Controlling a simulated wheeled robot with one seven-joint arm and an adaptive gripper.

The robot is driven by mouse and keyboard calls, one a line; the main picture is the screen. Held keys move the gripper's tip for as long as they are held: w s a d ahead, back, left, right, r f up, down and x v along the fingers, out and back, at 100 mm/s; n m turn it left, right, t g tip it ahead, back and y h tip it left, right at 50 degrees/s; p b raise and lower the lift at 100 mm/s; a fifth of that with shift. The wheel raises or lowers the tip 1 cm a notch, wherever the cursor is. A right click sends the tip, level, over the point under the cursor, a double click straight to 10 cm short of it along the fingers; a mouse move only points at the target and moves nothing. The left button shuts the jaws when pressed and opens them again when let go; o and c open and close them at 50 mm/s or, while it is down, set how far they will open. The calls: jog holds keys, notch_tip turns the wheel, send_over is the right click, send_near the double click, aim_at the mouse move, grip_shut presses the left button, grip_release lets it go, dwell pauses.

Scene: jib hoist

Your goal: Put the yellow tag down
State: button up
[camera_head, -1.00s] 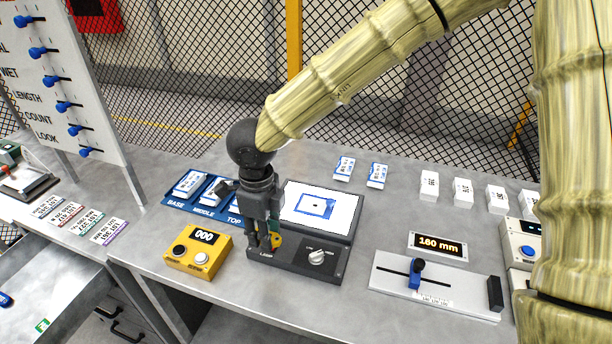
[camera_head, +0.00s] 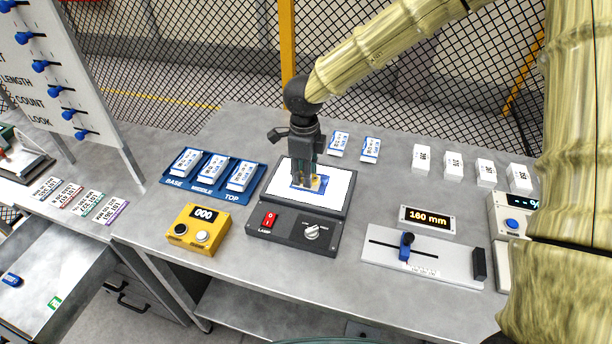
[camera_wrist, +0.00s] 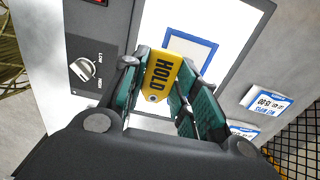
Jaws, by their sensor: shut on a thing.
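The yellow tag (camera_wrist: 158,76), marked HOLD, is between the fingers of my gripper in the wrist view. My gripper (camera_wrist: 160,88) is shut on it. In the head view the tag (camera_head: 321,184) shows as a small yellow patch at the fingertips of my gripper (camera_head: 311,184). The gripper points down over the white lit panel (camera_head: 340,191) of the dark lamp box. A blue rectangle outline (camera_wrist: 189,55) on the panel shows just beyond the tag. I cannot tell whether the tag touches the panel.
The lamp box's red switch (camera_head: 269,219) and knob (camera_head: 312,231) are in front of the panel. A yellow counter box (camera_head: 197,229) stands to the left, a blue tray (camera_head: 253,185) behind it. A slide gauge (camera_head: 424,257) lies right. Bare table lies between.

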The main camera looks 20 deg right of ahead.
jog(key=shift+w+d, duration=0.15)
jog(key=shift+d, duration=0.1)
jog(key=shift+f, duration=0.2)
jog(key=shift+f+p, duration=0.7)
jog(key=shift+f, duration=0.85)
jog(key=shift+f, duration=0.1)
jog(key=o, duration=0.8)
jog(key=shift+o, duration=0.2)
notch_tip(320, 180, up, 12)
jog(key=shift+r+b, duration=0.1)
jog(key=shift+b, duration=1.05)
